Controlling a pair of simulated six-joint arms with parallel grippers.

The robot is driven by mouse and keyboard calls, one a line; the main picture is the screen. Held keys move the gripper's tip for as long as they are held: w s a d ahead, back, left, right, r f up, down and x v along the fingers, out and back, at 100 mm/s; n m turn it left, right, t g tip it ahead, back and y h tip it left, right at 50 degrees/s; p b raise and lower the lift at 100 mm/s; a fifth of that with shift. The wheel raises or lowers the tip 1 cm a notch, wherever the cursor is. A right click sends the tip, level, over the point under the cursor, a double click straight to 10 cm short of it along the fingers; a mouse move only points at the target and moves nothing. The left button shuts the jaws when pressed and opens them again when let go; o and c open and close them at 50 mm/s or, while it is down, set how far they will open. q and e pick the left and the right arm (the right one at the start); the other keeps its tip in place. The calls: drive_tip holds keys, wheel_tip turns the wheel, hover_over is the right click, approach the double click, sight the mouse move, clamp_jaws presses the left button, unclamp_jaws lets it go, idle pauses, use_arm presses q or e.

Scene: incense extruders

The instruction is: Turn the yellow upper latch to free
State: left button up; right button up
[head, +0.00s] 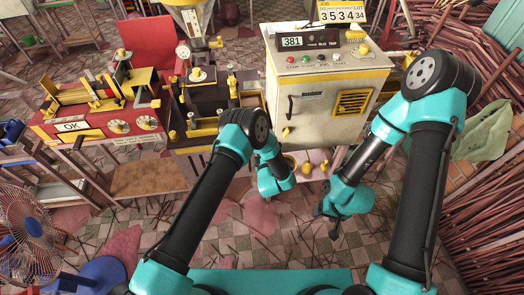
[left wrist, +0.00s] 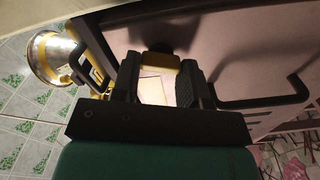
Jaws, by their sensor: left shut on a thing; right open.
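In the left wrist view, a yellow latch (left wrist: 160,62) with a dark mount behind it sits between the two fingers of my left gripper (left wrist: 160,80). The gripper is shut on it against a pale panel. In the head view my left forearm and wrist hide the left fingertips, low by the front of the cream cabinet (head: 308,108). I cannot tell from the pictures which way the latch is turned. My right gripper (head: 326,220) is open and empty, pointing down over the floor to the right of the left wrist.
A black handle (left wrist: 265,98) is close right of my left fingers. A shiny yellow-rimmed container (left wrist: 50,58) stands to the left. In the head view a dark yellow-trimmed machine (head: 200,95) adjoins the cabinet. Bundled sticks (head: 490,190) fill the right side; tiled floor lies in front.

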use_arm(q)
drive_tip(key=shift+n, duration=0.4)
drive_tip(key=o, duration=0.9)
drive_tip(key=s+d, duration=0.1)
drive_tip(key=s, duration=0.4)
drive_tip(key=s+d, duration=0.1)
drive_tip(key=s, duration=1.1)
drive_tip(key=shift+s+d, duration=0.1)
drive_tip(key=shift+d, duration=0.3)
